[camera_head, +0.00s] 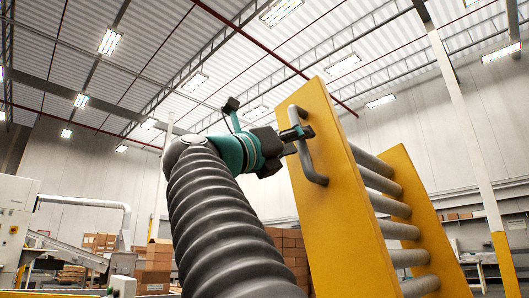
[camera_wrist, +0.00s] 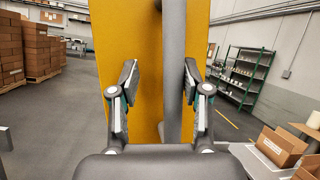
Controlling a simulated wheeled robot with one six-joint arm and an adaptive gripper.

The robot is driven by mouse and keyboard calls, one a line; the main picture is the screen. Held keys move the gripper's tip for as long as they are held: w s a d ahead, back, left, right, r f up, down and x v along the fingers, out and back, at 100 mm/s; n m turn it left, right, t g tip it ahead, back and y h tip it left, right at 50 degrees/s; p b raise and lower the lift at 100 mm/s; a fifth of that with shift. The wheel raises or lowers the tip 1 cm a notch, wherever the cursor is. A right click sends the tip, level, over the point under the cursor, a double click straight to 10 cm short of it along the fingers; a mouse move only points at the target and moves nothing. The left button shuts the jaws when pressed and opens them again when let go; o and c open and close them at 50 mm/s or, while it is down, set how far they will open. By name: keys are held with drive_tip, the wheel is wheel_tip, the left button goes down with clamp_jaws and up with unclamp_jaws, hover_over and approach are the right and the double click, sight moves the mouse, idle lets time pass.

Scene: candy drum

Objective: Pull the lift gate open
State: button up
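The lift gate (camera_head: 338,225) is a tilted yellow panel with grey rollers (camera_head: 400,230) running to a second yellow panel. A grey bar handle (camera_head: 311,168) stands on its near face. In the wrist view the yellow panel (camera_wrist: 120,45) fills the middle, with the handle (camera_wrist: 173,70) running vertically in front of it. My gripper (camera_head: 300,134) is at the upper part of the handle. In the wrist view my gripper (camera_wrist: 161,82) is open, its fingers apart on either side of the handle. The handle is nearer the right finger, and contact cannot be told.
Stacked brown boxes (camera_wrist: 42,48) stand at the left in the wrist view. A green shelf rack (camera_wrist: 243,78) and open cartons (camera_wrist: 283,145) are at the right. A white machine with a pipe (camera_head: 85,203) is at the far left of the head view. Grey floor lies between.

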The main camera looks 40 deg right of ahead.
drive_tip(key=v, duration=1.2)
idle(0.6)
